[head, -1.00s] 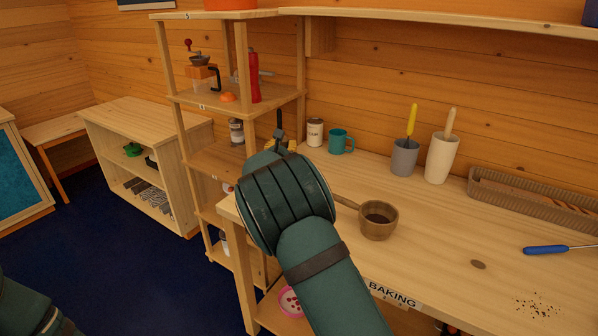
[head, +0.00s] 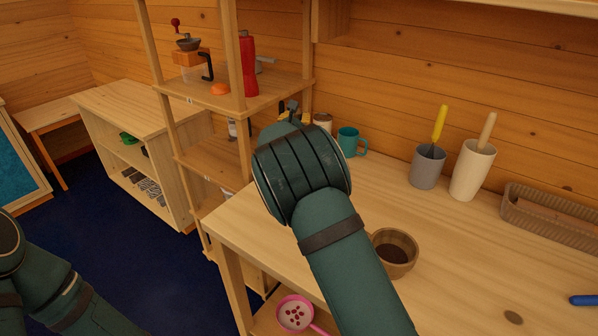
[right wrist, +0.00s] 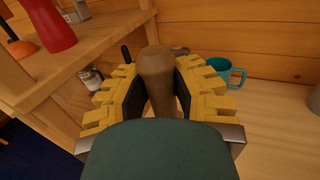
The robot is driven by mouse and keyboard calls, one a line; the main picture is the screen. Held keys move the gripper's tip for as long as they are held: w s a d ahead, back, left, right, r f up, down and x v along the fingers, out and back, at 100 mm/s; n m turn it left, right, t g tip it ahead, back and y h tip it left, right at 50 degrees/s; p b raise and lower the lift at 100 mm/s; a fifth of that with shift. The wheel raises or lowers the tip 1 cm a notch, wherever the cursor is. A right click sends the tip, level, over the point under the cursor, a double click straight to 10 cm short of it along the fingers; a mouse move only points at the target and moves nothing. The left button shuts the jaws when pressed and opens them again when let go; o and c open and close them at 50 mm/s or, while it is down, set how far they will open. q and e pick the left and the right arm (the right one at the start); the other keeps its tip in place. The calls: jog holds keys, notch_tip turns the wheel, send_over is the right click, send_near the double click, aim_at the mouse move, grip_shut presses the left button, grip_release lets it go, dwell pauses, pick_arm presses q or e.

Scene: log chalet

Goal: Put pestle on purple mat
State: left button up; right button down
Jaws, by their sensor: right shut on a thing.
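My right gripper (right wrist: 159,78) is shut on a brown, round-ended wooden thing, which looks like the pestle (right wrist: 156,64), standing up between the yellow-backed fingers in the right wrist view. In the head view the right gripper (head: 288,116) is mostly hidden behind my own wrist, near the shelf's right post, and the pestle cannot be made out there. My left arm shows at the lower left; its gripper is out of view. No purple mat is visible in any view.
A wooden bowl-like cup (head: 397,251) with dark contents stands on the baking table (head: 460,280). A teal mug (head: 349,141), grey cup (head: 428,168), white cup (head: 471,172) and basket (head: 550,222) line the back. A shelf rack (head: 268,88) stands left, with a red mill (head: 248,65).

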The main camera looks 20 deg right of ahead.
notch_tip(320, 180, down, 5)
jog(key=shift+s+r+b, duration=0.1)
jog(key=shift+b, duration=0.4)
jog(key=shift+f+b, duration=0.4)
jog(key=shift+f, duration=1.95)
jog(key=shift+f, duration=0.1)
jog(key=c, duration=0.9)
grip_release()
jog(key=shift+o, duration=0.2)
